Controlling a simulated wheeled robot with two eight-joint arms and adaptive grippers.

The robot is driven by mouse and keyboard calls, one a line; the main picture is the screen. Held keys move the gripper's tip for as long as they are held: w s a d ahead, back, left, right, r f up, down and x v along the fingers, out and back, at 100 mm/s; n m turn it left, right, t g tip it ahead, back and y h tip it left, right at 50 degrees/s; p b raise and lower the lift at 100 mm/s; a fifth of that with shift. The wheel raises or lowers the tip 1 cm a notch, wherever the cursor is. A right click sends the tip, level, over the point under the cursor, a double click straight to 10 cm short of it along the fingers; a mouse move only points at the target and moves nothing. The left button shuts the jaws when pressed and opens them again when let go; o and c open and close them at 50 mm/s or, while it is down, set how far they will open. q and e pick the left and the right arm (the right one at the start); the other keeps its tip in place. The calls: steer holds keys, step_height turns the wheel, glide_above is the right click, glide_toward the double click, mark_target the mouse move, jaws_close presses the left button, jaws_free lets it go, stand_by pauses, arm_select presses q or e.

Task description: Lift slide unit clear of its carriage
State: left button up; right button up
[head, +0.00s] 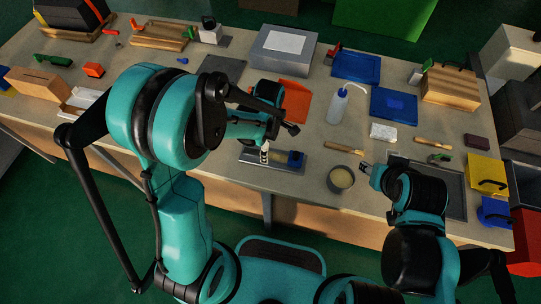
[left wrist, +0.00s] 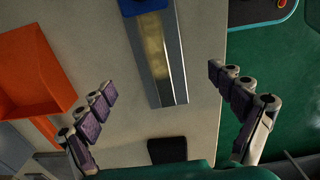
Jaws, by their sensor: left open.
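My left gripper (head: 277,141) is open and empty above the carriage. In the left wrist view its fingers (left wrist: 162,80) stand apart on either side of the rail, not touching it. My right gripper (head: 368,171) is over the bench, beside a round bowl; its fingers are too small to judge.
An orange tray (head: 295,101) lies behind the carriage. A large grey box (head: 283,52) is farther back. A dark block (left wrist: 167,150) lies below the rail's end.

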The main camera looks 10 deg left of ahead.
mark_target(270, 157)
arm_select(q)
step_height(270, 157, down, 7)
steer(key=b, duration=0.3)
steer(key=shift+w+f, duration=0.1)
steer(key=shift+w, duration=0.05)
steer(key=c, duration=1.4)
steer(key=shift+s, duration=0.25)
jaws_close()
steer(key=shift+d, duration=0.1)
